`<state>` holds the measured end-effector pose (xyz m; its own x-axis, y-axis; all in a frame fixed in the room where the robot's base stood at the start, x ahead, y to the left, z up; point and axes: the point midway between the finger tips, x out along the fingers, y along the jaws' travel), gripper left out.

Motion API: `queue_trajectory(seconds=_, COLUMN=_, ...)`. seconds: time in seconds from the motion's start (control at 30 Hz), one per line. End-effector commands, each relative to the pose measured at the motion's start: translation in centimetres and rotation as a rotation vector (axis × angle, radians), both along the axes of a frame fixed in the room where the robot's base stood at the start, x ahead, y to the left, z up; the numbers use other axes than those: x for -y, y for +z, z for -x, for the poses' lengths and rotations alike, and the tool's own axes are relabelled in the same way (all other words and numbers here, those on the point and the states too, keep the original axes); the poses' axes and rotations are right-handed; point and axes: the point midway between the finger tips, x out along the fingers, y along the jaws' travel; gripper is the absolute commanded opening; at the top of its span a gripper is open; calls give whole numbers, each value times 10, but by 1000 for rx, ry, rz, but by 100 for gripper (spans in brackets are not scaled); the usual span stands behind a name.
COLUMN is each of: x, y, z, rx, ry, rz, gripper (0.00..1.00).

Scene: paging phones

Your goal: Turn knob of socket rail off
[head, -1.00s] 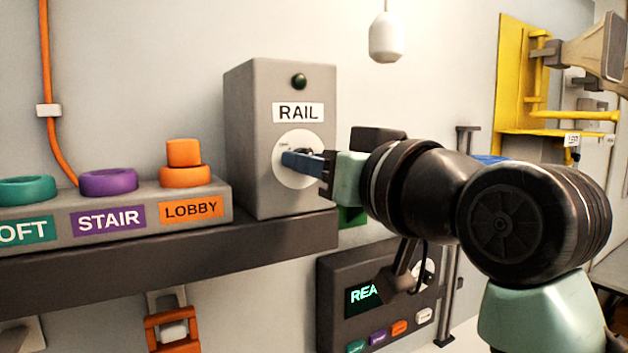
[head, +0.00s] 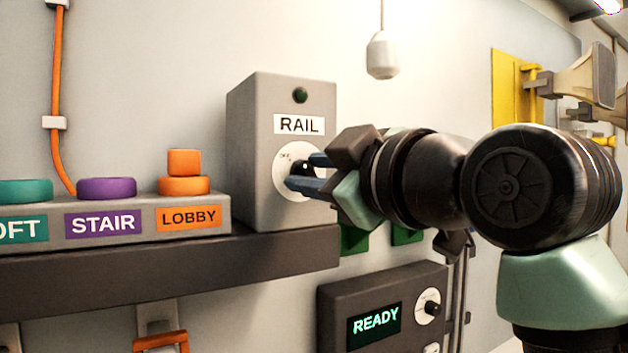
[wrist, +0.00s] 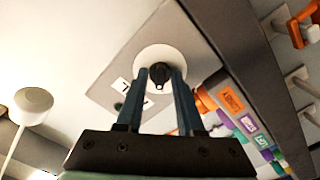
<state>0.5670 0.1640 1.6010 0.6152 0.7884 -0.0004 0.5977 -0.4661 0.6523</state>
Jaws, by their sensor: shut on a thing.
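The socket rail is a grey box (head: 255,160) labelled RAIL on the dark shelf against the wall, with a dark green lamp (head: 300,95) near its top. Its black knob (wrist: 160,74) sits on a round white dial (head: 287,158); an OFF mark shows at the dial's upper left in the head view. My gripper (head: 308,172) reaches in from the right, its two blue fingers one above the other at the dial. In the wrist view my gripper (wrist: 160,80) is shut on the knob, one finger at each side. The fingers partly cover the dial.
A base with teal, purple and orange rings (head: 184,186) stands left of the box on the shelf (head: 170,258). A dark panel reading READY (head: 376,318) is below right. A white pendant (head: 382,56) hangs above. A yellow board (head: 515,85) is at right.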

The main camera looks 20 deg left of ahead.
Motion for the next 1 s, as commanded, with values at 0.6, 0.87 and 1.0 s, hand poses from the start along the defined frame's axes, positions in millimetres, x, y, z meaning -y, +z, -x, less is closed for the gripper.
queue_trajectory(seconds=0.6, x=0, y=1, z=0, rx=75, ry=-1, rz=56, gripper=0)
queue_trajectory(seconds=0.87, x=0, y=1, z=0, rx=73, ry=0, rz=55, gripper=56)
queue_trajectory(seconds=1.0, x=0, y=0, z=0, rx=73, ry=0, rz=55, gripper=66)
